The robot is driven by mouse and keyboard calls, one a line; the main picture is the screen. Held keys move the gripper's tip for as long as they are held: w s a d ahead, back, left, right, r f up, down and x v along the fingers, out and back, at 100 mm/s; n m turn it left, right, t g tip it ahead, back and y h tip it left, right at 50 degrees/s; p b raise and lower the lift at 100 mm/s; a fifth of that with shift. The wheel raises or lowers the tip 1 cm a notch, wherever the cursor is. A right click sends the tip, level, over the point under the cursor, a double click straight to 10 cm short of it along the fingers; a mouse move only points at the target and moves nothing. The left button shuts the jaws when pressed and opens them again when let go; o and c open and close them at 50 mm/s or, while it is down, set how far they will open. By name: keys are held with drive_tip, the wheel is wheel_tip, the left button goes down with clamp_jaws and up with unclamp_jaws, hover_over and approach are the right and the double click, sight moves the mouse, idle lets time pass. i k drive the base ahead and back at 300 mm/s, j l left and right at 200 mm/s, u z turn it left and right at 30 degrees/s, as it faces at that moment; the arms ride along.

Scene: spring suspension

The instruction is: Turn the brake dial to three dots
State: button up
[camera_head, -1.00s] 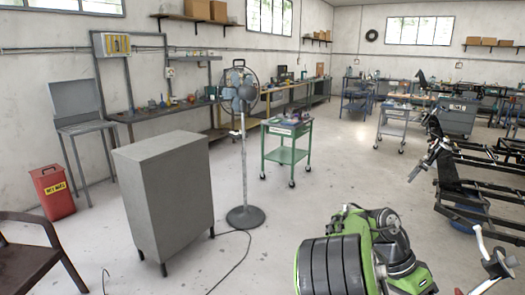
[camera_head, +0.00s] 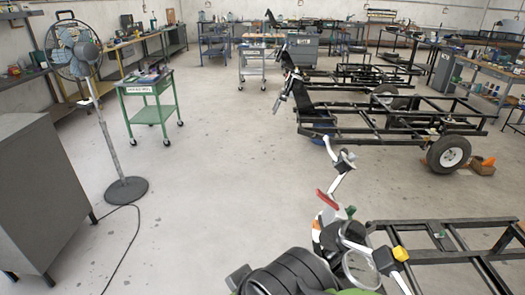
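I cannot make out a brake dial or any dots in this view. My gripper is not in view.
A grey cabinet (camera_head: 40,195) stands at the left, beside a standing fan (camera_head: 102,110) with its cable on the floor. A green trolley (camera_head: 150,108) is behind. Black wheeled chassis (camera_head: 390,128) stand at the right. The middle floor is clear.

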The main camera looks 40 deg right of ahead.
sight(352, 156)
drive_tip(key=z, duration=2)
